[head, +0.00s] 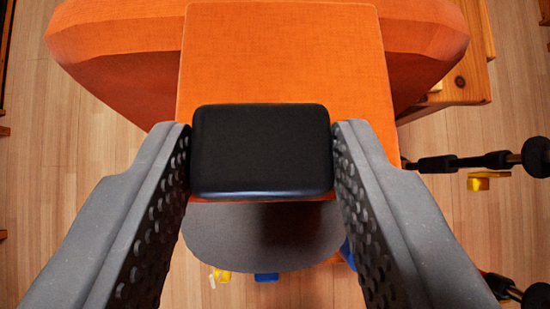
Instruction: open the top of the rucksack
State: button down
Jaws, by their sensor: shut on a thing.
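The orange rucksack (285,55) fills the upper middle of the head view, with a flat orange top panel and wider orange sides behind it. A black rounded block (262,150) sits at the near edge of the orange panel. My gripper (262,152) has its grey dimpled fingers pressed on the left and right sides of this block. Below the block a grey rounded surface (230,235) shows, partly in shadow; it looks like the rucksack's inside or a part under the panel. I cannot tell how far the panel is raised.
A wooden piece of furniture (468,80) stands at the upper right. Black poles with knobs (485,161) reach in from the right edge. Small yellow (221,275) and blue (266,277) things lie below the grey surface. Bare plank floor (60,150) shows at left.

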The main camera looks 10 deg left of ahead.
jog(key=shift+s+a, duration=0.1)
jog(key=shift+a, duration=0.15)
jog(key=shift+s+a, duration=0.15)
jog(key=shift+a, duration=0.05)
jog(key=c, duration=0.8)
grip_release()
jog(key=shift+s, duration=0.1)
jog(key=shift+c, duration=0.2)
jog(key=shift+s+d+r, duration=0.1)
jog(key=shift+s+r, duration=0.15)
jog(key=shift+r, duration=0.2)
jog(key=b+v, duration=0.3)
jog(key=v, duration=0.9)
jog(key=shift+s+d, duration=0.2)
jog(key=shift+r, duration=0.15)
